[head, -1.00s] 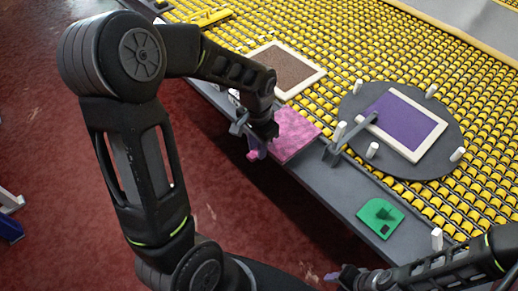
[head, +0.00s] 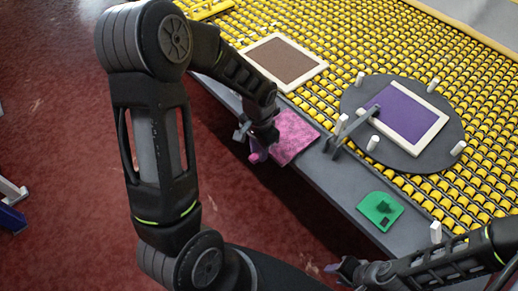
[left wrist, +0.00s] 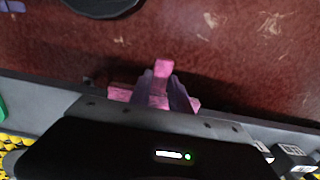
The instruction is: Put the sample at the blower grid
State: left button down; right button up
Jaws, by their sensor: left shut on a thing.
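The pink sample (head: 294,137) is a flat mottled square at the near edge of the table. My left gripper (head: 257,150) is at its left side, shut on its pink tab. In the left wrist view the tab (left wrist: 163,68) sticks out between the fingers (left wrist: 160,92), and pink shows on both sides behind them. I cannot tell whether the sample touches the table edge. My right gripper (head: 345,270) is low at the front, off the table edge; its jaws are too small to read. I cannot tell which thing is the blower grid.
A brown panel in a cream frame (head: 323,70) lies on the yellow roller bed (head: 360,30). A dark round plate (head: 400,165) carries a purple panel (head: 405,115), white pegs and a grey arm. A green piece (head: 380,210) lies on the grey edge strip (head: 345,190).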

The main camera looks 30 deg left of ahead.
pick_arm(q)
jog(key=shift+f, duration=0.1)
jog(key=c, duration=1.2)
grip_release()
notch_tip(320, 180, up, 12)
jog(key=b, duration=0.1)
jog(key=shift+o, duration=0.3)
